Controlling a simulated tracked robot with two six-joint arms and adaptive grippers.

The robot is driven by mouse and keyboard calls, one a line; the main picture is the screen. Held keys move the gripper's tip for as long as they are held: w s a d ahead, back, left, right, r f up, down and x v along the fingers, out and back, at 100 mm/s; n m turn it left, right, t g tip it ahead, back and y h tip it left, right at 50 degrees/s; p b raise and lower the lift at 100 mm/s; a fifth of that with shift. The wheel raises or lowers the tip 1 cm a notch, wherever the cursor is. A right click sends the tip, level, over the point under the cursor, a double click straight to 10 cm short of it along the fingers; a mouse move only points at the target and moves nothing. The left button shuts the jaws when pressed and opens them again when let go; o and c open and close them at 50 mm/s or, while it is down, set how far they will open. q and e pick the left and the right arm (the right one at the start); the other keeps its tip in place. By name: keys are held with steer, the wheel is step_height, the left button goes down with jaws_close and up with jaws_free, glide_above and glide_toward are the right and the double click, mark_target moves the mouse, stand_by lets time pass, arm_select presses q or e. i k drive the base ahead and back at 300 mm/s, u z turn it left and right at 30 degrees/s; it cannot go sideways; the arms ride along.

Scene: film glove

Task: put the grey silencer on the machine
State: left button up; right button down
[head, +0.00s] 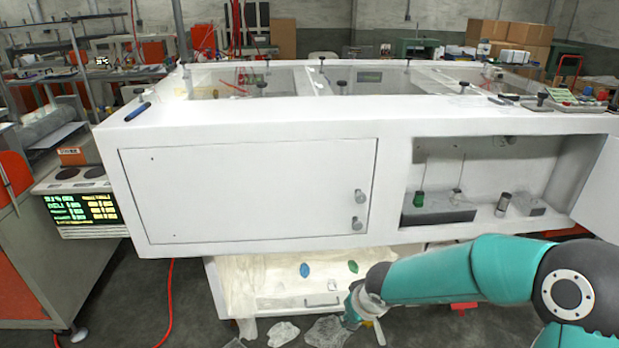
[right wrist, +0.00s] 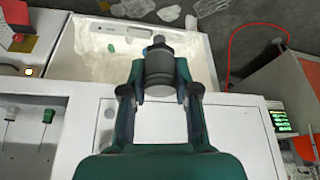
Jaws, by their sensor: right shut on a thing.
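The grey silencer (right wrist: 159,66) is a dark grey cylinder with a narrower stub at its far end. In the right wrist view my right gripper (right wrist: 160,90) is shut on it, with a finger on each side. In the head view my right gripper (head: 352,308) is low in front of the machine, near the open drawer; the silencer cannot be made out there. The white machine (head: 260,240) has a closed front door and an open compartment at right. It also shows in the right wrist view (right wrist: 240,115). My left gripper is in neither view.
The pulled-out drawer (head: 222,290) holds pale lining and blue and green bits. Clear plastic scraps (head: 327,332) lie on the floor. A grey block (head: 437,214) with upright pins and a small cylinder (head: 503,204) stand in the compartment. A pen (head: 138,111) lies on top.

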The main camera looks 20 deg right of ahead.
mark_target(331, 106)
steer(key=u, duration=0.15)
steer(key=k, duration=0.4)
steer(key=z, duration=0.4)
steer(key=i, duration=1.4)
steer(key=u, duration=0.3)
